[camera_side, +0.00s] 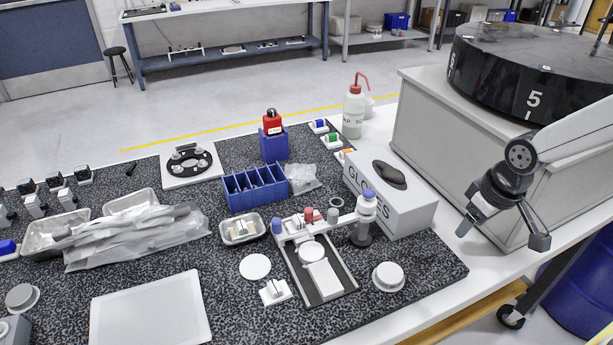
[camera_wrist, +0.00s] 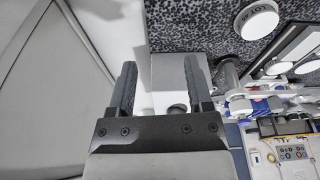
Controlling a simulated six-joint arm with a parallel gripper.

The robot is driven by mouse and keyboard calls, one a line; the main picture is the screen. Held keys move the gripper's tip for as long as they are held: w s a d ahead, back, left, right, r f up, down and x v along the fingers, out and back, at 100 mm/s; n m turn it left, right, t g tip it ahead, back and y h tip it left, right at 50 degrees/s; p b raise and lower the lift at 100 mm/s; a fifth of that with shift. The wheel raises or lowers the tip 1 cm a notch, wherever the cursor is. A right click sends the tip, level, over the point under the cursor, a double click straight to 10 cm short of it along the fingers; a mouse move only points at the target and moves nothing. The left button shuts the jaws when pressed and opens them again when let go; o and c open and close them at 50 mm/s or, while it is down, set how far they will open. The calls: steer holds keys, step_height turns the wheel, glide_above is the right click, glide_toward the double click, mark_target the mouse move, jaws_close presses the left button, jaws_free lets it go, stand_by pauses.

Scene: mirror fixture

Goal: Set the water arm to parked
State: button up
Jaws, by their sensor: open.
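A white water arm (camera_side: 341,221) with a blue-capped head runs from a dark post at its right end across a mirror fixture (camera_side: 347,287), a dark plate carrying white blocks and a round white part. Small red and blue caps sit along the fixture's back edge. I cannot tell the arm's exact set position. My gripper (camera_side: 502,233) is open and empty, well to the right of the fixture, beyond the gloves box and beside the grey cabinet. In the wrist view my gripper (camera_wrist: 161,85) shows two spread fingers; the fixture (camera_wrist: 262,92) is partly visible at the right edge.
A gloves box (camera_side: 405,215) stands between my gripper and the fixture. The grey cabinet (camera_side: 440,150) rises behind my gripper. A round white pot (camera_side: 388,277) sits right of the fixture, and a blue rack (camera_side: 254,187) stands behind. The mat's front right is clear.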

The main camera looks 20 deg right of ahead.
steer(key=w+a+r+n+g, duration=0.1)
steer(key=w+a+r+n, duration=0.3)
steer(key=w+a, duration=0.65)
step_height(320, 180, up, 3)
steer(key=n+g, duration=0.1)
steer(key=n, duration=0.2)
glide_above(333, 210)
steer(key=d, duration=0.1)
steer(key=shift+s+f, duration=0.1)
steer(key=shift+a+n, duration=0.4)
steer(key=shift+a, duration=0.15)
steer(key=shift+f, duration=3.75)
jaws_close()
